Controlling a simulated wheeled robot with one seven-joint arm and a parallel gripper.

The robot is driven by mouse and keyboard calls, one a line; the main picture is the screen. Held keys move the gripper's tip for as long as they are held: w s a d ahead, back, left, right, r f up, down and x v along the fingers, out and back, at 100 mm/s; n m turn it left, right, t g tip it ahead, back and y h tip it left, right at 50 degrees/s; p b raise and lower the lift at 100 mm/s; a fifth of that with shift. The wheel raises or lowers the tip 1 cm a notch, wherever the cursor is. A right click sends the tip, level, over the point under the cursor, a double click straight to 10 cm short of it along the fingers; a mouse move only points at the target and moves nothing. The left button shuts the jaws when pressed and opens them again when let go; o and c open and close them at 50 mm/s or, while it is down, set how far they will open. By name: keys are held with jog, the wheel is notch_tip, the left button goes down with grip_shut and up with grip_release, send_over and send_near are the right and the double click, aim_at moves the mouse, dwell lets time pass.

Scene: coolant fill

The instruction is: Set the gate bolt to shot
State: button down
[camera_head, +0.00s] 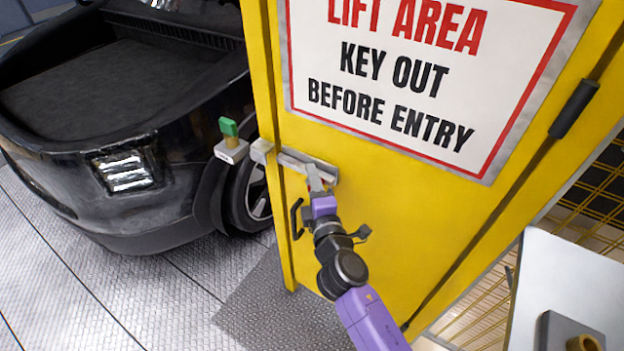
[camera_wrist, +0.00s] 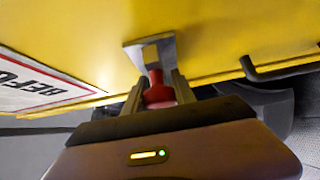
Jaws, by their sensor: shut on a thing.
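The yellow gate (camera_head: 380,210) fills the middle of the head view. Its gate bolt (camera_head: 305,165) is a grey metal fitting near the gate's left edge, below the sign. A grey block (camera_head: 262,150) sits at the bolt's left end. In the wrist view a grey bracket (camera_wrist: 140,52) and a red knob (camera_wrist: 158,92) stand out from the yellow panel. My gripper (camera_head: 317,184) is at the bolt's right part. In the wrist view my gripper (camera_wrist: 160,88) is shut on the red knob, one finger each side. Whether the bolt's tip is inside the block cannot be told.
A black handle (camera_head: 296,218) is on the gate below the bolt. A green-topped fitting (camera_head: 230,140) stands left of the gate, before a black car (camera_head: 110,120). A white sign (camera_head: 420,80) covers the upper gate. A grey table (camera_head: 575,280) stands at the right.

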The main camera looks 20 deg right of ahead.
aim_at(291, 167)
dwell(0.5)
jog(key=w+a+b, duration=0.2)
jog(key=w, duration=0.1)
jog(key=shift+w+a+f, duration=0.2)
jog(key=shift+a, duration=0.1)
jog(key=shift+w+a+b, duration=0.2)
jog(key=shift+w+b, duration=0.15)
jog(key=shift+a+r, duration=0.15)
jog(key=shift+r, duration=0.05)
jog(key=shift+w, duration=0.1)
jog(key=c, duration=1)
grip_release()
jog(key=shift+c, duration=0.2)
